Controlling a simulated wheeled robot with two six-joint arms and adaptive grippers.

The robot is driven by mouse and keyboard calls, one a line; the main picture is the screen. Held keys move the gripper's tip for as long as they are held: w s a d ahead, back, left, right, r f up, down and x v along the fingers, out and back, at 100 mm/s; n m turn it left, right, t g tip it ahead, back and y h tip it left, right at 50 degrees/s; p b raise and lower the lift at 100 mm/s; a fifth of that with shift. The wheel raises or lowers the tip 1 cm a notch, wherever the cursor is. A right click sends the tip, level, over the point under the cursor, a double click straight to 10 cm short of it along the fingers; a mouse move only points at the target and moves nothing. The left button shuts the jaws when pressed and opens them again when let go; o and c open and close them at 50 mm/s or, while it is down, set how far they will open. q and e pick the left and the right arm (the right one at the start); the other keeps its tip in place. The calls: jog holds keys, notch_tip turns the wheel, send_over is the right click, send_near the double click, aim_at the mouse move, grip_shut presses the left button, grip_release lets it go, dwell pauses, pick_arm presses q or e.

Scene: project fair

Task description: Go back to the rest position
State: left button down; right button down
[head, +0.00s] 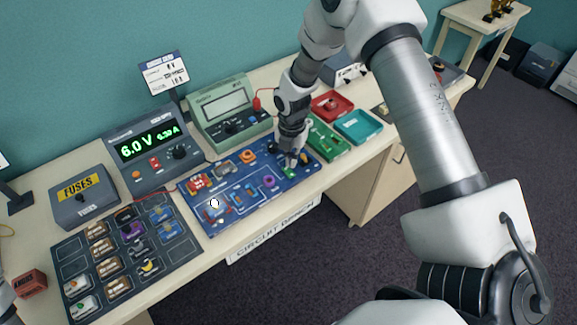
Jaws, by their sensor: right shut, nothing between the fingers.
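My right arm (412,110) reaches in from the right, over the far side of the table, and bends down. Its right gripper (290,163) points down at the right end of the blue circuit board (225,225). The fingers are shut with nothing between them. Whether the fingertips touch the board is too small to tell. A pale sliver at the lower left edge may be part of my left arm; the left gripper does not show.
A dark parts mat (70,243) holds several modules at left. Behind stand a fuses box (83,196), a power supply (160,150) reading 6.0 V and a green meter (228,112). Red (333,104), green (325,140) and teal (359,126) trays lie right of the gripper.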

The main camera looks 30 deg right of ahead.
notch_tip(320, 180, up, 2)
jog(key=shift+w+r+p, duration=0.1)
jog(key=shift+r+p, duration=0.15)
jog(key=shift+p, duration=0.5)
jog(key=shift+f, duration=0.1)
jog(key=s+a+f+m, duration=0.6)
jog(key=s+f+m, duration=0.3)
jog(key=s+m, duration=0.15)
jog(key=s+a+f+m, duration=0.1)
jog(key=s+f+m, duration=0.1)
jog(key=s+m, duration=0.6)
jog(key=s+a+f+m, duration=0.1)
jog(key=s+a+m, duration=0.1)
jog(key=s+m, duration=0.55)
notch_tip(320, 180, down, 11)
jog(key=s+b, duration=0.2)
jog(key=b, duration=0.9)
jog(key=shift+s+d+n, duration=0.15)
jog(key=shift+d+n, duration=0.1)
jog(key=shift+n, duration=0.05)
jog(key=shift+s, duration=0.1)
